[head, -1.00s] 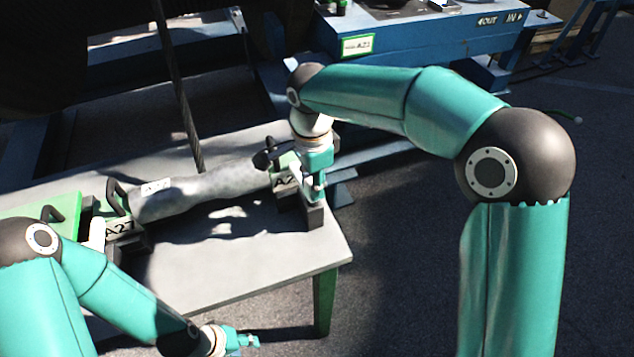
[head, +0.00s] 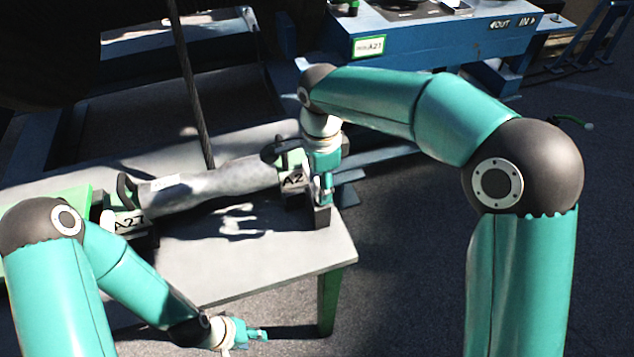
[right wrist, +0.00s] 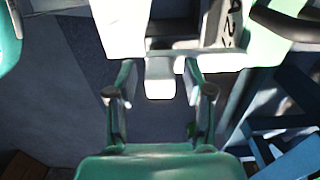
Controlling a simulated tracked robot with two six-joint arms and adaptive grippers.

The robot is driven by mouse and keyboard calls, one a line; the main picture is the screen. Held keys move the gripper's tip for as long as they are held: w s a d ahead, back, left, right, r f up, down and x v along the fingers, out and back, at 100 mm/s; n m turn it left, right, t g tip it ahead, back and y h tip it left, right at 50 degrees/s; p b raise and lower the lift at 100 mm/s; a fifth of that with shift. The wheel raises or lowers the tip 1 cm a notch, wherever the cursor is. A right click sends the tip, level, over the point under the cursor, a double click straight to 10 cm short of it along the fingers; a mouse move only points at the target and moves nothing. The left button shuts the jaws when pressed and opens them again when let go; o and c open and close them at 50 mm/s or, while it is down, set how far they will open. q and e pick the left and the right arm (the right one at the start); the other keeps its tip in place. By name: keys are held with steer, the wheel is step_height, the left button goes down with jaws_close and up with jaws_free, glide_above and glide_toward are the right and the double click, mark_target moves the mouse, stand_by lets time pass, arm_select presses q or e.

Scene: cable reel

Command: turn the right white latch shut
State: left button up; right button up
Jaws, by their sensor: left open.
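The right white latch (right wrist: 160,84) shows in the right wrist view as a small white tab, between the two fingers of my right gripper (right wrist: 160,95). The fingers are spread, with a gap on each side of the tab. In the head view my right gripper (head: 324,188) points down at the right clamp block (head: 295,181), marked A2 with the rest covered, and hides most of the latch. The left white latch (head: 107,219) stands upright by the left block marked A27 (head: 130,222). My left gripper (head: 250,334) is open and empty, low in front of the table.
A grey cable piece (head: 215,183) lies between the two blocks on the grey table (head: 250,260). Black handles (head: 125,190) stand up at the clamps. A blue machine (head: 430,40) with a green-framed label is behind.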

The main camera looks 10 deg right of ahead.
step_height(320, 180, up, 12)
stand_by(0.8)
steer(key=shift+f, duration=0.15)
